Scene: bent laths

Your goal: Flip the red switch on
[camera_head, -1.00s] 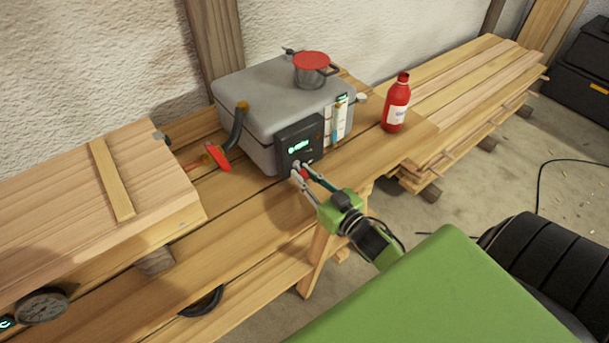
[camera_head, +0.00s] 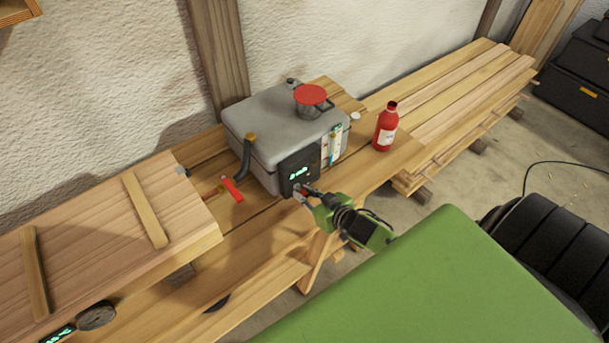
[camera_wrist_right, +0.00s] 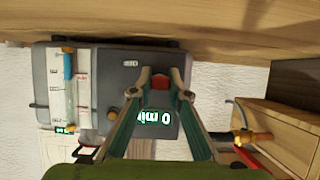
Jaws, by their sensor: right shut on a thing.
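The red switch (camera_wrist_right: 160,83) is on the dark control panel (camera_head: 292,172) at the front of the grey steam box (camera_head: 270,118). My right gripper (camera_head: 303,194) is at the lower part of this panel. In the wrist view its two green fingers (camera_wrist_right: 161,78) close in from both sides on the red switch, with the tips against it. The panel's display is lit and reads "0 min" upside down in the wrist view. In the head view the switch is mostly hidden by the fingers. My left gripper is not in view.
A red-handled valve (camera_head: 232,189) and a dark hose (camera_head: 246,158) are left of the box.

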